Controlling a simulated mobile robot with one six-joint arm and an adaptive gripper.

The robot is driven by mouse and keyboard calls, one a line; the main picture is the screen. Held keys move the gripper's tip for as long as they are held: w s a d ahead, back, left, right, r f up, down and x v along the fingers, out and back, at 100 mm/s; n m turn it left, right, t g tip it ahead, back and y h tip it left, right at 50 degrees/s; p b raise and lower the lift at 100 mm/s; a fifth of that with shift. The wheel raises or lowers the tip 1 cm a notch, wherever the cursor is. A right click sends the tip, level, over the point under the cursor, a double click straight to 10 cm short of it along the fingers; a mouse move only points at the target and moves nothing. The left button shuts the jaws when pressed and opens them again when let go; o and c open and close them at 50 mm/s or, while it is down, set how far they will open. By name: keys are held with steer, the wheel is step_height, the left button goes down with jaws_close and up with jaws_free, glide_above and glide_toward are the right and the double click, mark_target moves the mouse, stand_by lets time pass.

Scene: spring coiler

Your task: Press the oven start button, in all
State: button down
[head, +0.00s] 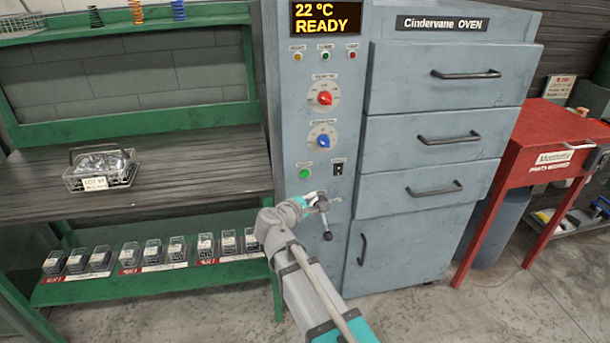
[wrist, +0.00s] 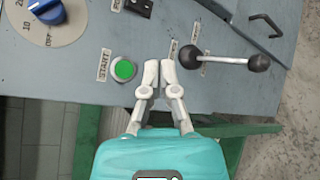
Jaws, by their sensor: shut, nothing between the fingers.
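The oven (head: 445,200) is a grey-blue cabinet with a control panel on its left side. The green round start button (head: 305,173) is low on that panel. In the wrist view the start button (wrist: 123,69) sits beside a START label, just left of my fingertips. My gripper (wrist: 158,65) is shut and empty, its tips close to the panel. Whether they touch the panel I cannot tell. In the head view my gripper (head: 312,198) is just below the button. The oven display (head: 325,18) reads 22 °C READY.
A lever with dark ball ends (wrist: 225,62) is right of my fingertips in the wrist view. A red dial (head: 324,98), a blue dial (head: 322,136) and a dark switch (head: 338,168) share the panel. A green workbench (head: 150,200) is left, a red table (head: 550,130) right.

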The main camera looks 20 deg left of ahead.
mark_target(309, 175)
steer(key=shift+w+a, duration=0.75)
steer(key=shift+w, duration=0.45)
steer(key=shift+w+a, duration=0.7)
steer(key=shift+w, duration=0.5)
steer(key=shift+w+a, duration=0.75)
steer(key=shift+w, duration=0.45)
steer(key=shift+w+a, duration=0.1)
steer(key=shift+w, duration=0.05)
steer(key=shift+w+a, duration=0.1)
steer(key=shift+w, duration=0.1)
steer(key=shift+w+a, duration=0.2)
steer(key=shift+w, duration=0.15)
steer(key=shift+s, duration=0.1)
steer(key=shift+s+d, duration=0.4)
steer(key=shift+s, duration=0.2)
steer(key=shift+s+d, duration=0.1)
steer(key=shift+s, duration=0.05)
stand_by(0.4)
steer(key=shift+s+d, duration=0.4)
steer(key=shift+s, duration=0.25)
steer(key=shift+s+d, duration=0.4)
steer(key=shift+s, duration=0.3)
steer(key=shift+s+d, duration=0.4)
steer(key=shift+s, duration=0.25)
